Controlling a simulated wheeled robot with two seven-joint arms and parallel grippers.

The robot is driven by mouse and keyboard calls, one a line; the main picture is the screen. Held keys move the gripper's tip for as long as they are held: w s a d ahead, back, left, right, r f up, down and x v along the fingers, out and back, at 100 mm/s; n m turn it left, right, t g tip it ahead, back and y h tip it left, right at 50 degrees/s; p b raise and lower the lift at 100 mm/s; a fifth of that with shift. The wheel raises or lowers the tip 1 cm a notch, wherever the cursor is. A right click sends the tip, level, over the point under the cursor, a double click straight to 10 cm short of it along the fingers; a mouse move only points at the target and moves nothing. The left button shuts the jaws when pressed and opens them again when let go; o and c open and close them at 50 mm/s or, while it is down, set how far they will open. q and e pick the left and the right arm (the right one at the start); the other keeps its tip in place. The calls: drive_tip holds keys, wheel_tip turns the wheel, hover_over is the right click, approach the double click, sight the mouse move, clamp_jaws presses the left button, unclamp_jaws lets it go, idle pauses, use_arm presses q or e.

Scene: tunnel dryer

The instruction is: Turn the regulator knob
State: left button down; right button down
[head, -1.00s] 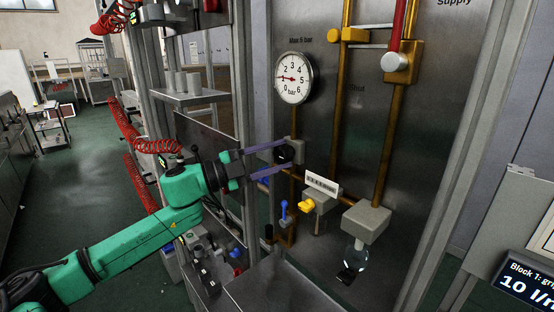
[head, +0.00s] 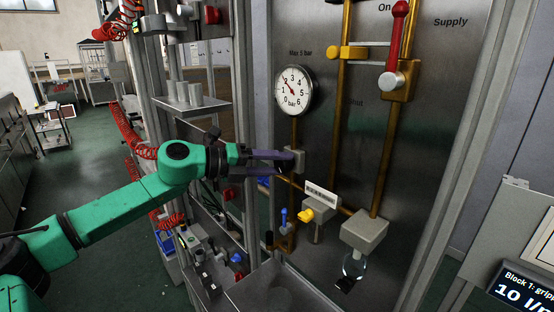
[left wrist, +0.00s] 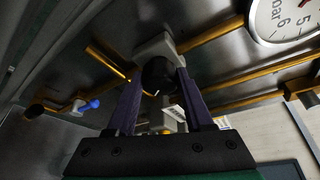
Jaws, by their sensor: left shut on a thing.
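The black regulator knob (left wrist: 158,75) shows in the left wrist view between the two purple fingers of my left gripper (left wrist: 158,85). It sits on a grey body on the brass pipework. In the head view my left gripper (head: 284,160) is shut on the knob, and its fingers and wrist hide most of it. The grey regulator body (head: 297,158) shows just behind the fingertips. Above it, the round white pressure gauge (head: 294,91) has its needle pointing up and left, near the 2. My right gripper is in neither view.
A yellow valve handle (head: 306,215) and a blue handle (head: 284,218) are below the regulator. A red lever (head: 396,35) stands upright at upper right. A metal frame post (head: 248,120) is close beside my left gripper. A shelf with grey cups (head: 184,93) stands behind.

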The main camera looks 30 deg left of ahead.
use_arm(q)
drive_tip(key=shift+d+m+y+p, duration=0.1)
drive_tip(key=shift+m+y+p, duration=0.9)
drive_tip(key=shift+m, duration=0.6)
drive_tip(key=shift+c, duration=1.4)
unclamp_jaws()
